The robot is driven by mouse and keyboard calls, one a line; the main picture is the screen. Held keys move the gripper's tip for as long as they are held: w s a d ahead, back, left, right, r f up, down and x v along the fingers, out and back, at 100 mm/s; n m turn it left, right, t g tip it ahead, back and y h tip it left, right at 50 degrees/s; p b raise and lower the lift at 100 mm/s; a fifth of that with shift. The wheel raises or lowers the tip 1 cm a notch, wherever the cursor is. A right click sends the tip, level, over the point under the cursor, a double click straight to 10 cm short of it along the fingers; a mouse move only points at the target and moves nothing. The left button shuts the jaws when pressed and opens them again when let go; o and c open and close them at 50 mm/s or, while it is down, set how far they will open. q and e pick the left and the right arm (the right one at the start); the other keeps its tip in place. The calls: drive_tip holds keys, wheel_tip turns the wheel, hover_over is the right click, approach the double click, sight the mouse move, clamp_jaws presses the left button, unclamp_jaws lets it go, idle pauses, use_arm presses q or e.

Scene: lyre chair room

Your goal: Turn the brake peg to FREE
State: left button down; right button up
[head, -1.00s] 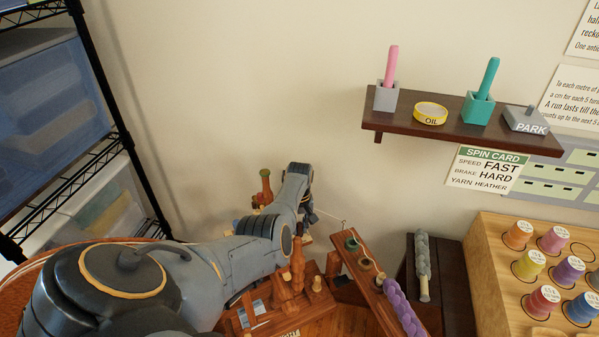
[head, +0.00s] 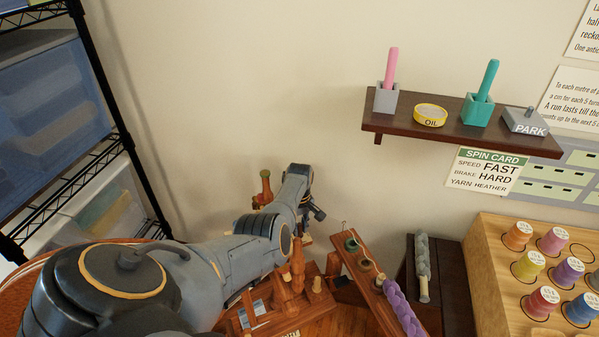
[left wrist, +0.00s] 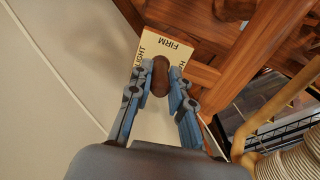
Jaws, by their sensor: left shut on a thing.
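The brake peg (left wrist: 161,76) is a dark brown rounded knob in the left wrist view. It stands in front of a cream dial card (left wrist: 168,45) lettered FIRM, with parts of LIGHT and an H word at its sides. No FREE mark shows; the gripper hides the near part of the card. My left gripper (left wrist: 160,85) is shut on the peg, one finger on each side. My right gripper is not in view.
A wooden rail with bobbins (head: 365,265) and purple yarn (head: 403,306) lies right of my left arm. A wall shelf (head: 420,127) holds cups, an oil tin (head: 430,115) and a PARK block (head: 525,121). A spool rack (head: 490,270) stands at right, wire shelving at left.

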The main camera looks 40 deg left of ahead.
sight(300, 224)
use_arm(q)
drive_tip(key=c, duration=1.2)
unclamp_jaws()
drive_tip(key=shift+r, duration=0.1)
wheel_tip(300, 224, up, 12)
drive_tip(key=shift+f, duration=0.15)
